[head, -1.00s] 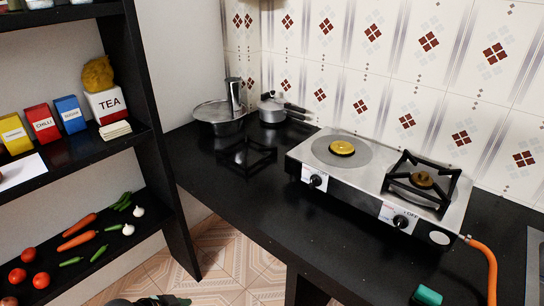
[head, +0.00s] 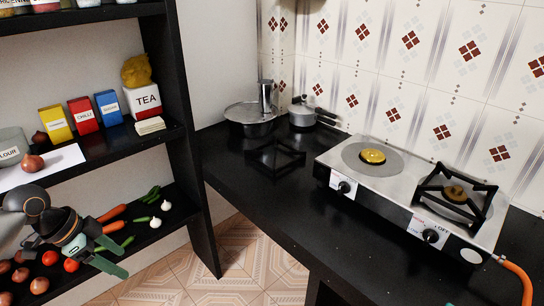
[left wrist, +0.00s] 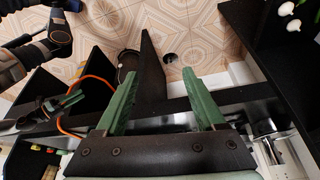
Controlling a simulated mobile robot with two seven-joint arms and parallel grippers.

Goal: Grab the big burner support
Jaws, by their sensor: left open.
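A black square burner support (head: 275,158) lies on the dark counter, left of the stove. A second black burner support (head: 455,195) sits over the stove's right burner; I cannot tell which of the two is bigger. My left gripper (head: 116,257) is open and empty at the lower left, in front of the low shelf and well away from both supports. Its spread green fingers also show in the left wrist view (left wrist: 165,112), with nothing between them. A part that looks like my right gripper (left wrist: 72,99) shows small in that view; its opening is unclear.
The stove (head: 395,182) has a bare left burner with a yellow cap (head: 372,156). A pan (head: 250,123) and a lidded pot (head: 302,115) stand behind the loose support. The shelf unit's black upright (head: 184,130) stands between my left gripper and the counter. An orange hose (head: 516,278) leaves the stove.

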